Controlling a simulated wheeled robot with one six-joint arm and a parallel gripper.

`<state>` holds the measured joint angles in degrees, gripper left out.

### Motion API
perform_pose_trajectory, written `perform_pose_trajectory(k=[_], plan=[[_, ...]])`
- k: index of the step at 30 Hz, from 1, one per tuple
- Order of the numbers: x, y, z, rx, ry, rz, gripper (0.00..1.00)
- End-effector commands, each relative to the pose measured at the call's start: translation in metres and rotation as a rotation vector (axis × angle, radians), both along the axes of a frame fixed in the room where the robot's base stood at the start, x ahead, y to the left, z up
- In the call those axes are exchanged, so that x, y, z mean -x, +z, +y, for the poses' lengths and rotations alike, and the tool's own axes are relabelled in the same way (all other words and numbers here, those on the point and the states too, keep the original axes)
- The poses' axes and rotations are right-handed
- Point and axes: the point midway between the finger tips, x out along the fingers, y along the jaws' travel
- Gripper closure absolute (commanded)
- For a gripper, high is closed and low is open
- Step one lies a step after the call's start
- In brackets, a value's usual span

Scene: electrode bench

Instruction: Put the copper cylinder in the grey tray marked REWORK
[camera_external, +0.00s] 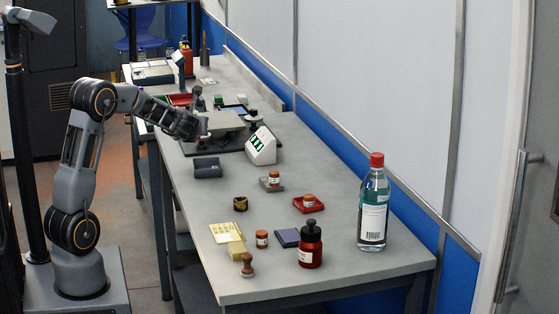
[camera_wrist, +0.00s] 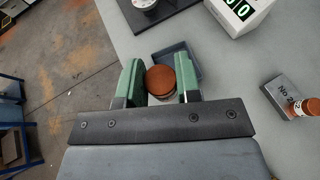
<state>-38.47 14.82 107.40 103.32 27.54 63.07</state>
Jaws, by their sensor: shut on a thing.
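The copper cylinder (camera_wrist: 161,80), with a round reddish-brown top, is between the green fingers of my gripper (camera_wrist: 160,86). My gripper is shut on it. A blue-grey tray (camera_wrist: 190,56) shows just beyond and beneath the cylinder in the wrist view, partly hidden by it and the right finger. In the external view the dark grey tray (camera_external: 207,168) lies near the bench's left edge, and my gripper (camera_external: 199,132) is beyond it. I cannot make out the held cylinder there. No REWORK marking is readable.
A white display (camera_external: 262,147) with green digits stands right of the grey tray. A labelled jar on a grey block (camera_external: 271,184), a red tray (camera_external: 311,206) with a jar, a dark red bottle (camera_external: 310,245) and a tall clear bottle (camera_external: 373,205) stand nearer.

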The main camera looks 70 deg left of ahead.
Motion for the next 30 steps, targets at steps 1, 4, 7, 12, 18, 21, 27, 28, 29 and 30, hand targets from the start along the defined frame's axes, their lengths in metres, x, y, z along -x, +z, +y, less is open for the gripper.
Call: perform_pose_trajectory(k=[1,4,7,12,18,21,27,28,29,30], plan=[[-0.009,-0.006,0.009,0.001,0.001,0.002,1.0],[-0.019,-0.028,0.018,0.001,-0.001,0.002,1.0],[-0.028,-0.04,0.025,0.001,0.0,0.001,1.0],[-0.037,-0.052,0.033,-0.001,-0.001,-0.001,1.0],[-0.042,-0.062,0.038,-0.001,-0.002,-0.001,1.0],[-0.043,-0.076,0.038,-0.001,-0.002,0.001,1.0],[-0.043,-0.091,0.038,-0.001,-0.001,-0.002,1.0],[-0.043,-0.092,0.038,-0.001,-0.001,-0.002,1.0],[-0.043,-0.092,0.038,-0.001,-0.001,-0.002,1.0],[-0.043,-0.092,0.038,-0.001,-0.001,-0.002,1.0]])
